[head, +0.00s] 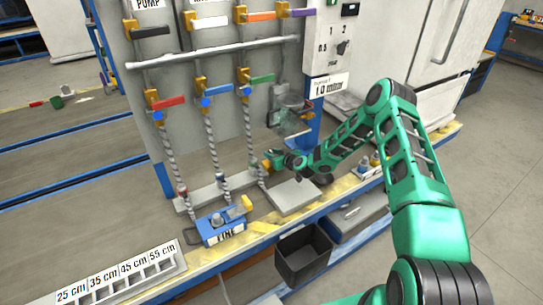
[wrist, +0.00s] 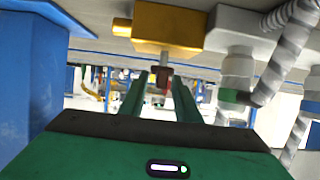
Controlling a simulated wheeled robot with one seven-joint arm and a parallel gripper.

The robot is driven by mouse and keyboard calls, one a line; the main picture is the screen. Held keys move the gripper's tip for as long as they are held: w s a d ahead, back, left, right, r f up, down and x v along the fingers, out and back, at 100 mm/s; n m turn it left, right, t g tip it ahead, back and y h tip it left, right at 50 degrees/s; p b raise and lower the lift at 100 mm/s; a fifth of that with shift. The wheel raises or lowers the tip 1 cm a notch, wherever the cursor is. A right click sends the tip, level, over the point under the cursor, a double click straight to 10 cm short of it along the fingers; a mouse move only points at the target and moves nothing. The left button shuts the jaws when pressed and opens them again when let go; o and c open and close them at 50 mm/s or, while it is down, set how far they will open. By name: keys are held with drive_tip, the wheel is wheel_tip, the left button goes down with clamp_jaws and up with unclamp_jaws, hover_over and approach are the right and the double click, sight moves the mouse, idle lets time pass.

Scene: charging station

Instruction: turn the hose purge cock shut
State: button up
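In the wrist view, a yellow valve block (wrist: 168,27) with a short grey stem is straight ahead, and I take it to be the hose purge cock. A small dark red piece (wrist: 159,88) shows below the stem; I cannot tell whether it is the cock's handle. My gripper (wrist: 160,82) has its two green fingers apart, one on each side of the stem's line, and I see no contact. In the head view, my gripper (head: 270,162) is low at the panel, by the foot of the green-marked hose (head: 250,135). My gripper hides most of the cock there.
A blue block labelled LINE (head: 222,230) with a yellow handle stands front left. A grey plate (head: 292,196) lies below my gripper. A dark open bin (head: 304,254) is in front. A blue post (wrist: 30,75) is close at left in the wrist view.

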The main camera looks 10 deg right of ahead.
drive_tip(key=shift+w, duration=0.1)
clamp_jaws()
drive_tip(key=shift+f+m+h, duration=0.15)
drive_tip(key=shift+m+h, duration=0.45)
drive_tip(key=shift+h, duration=0.1)
drive_tip(key=shift+a+m+h, duration=0.2)
drive_tip(key=shift+m+h, duration=1.9)
drive_tip(key=shift+h, duration=0.3)
drive_tip(key=shift+m+h, duration=0.6)
drive_tip(key=shift+h, duration=0.1)
drive_tip(key=shift+d+m+h, duration=0.15)
drive_tip(key=shift+m+h, duration=0.35)
drive_tip(key=shift+h, duration=0.1)
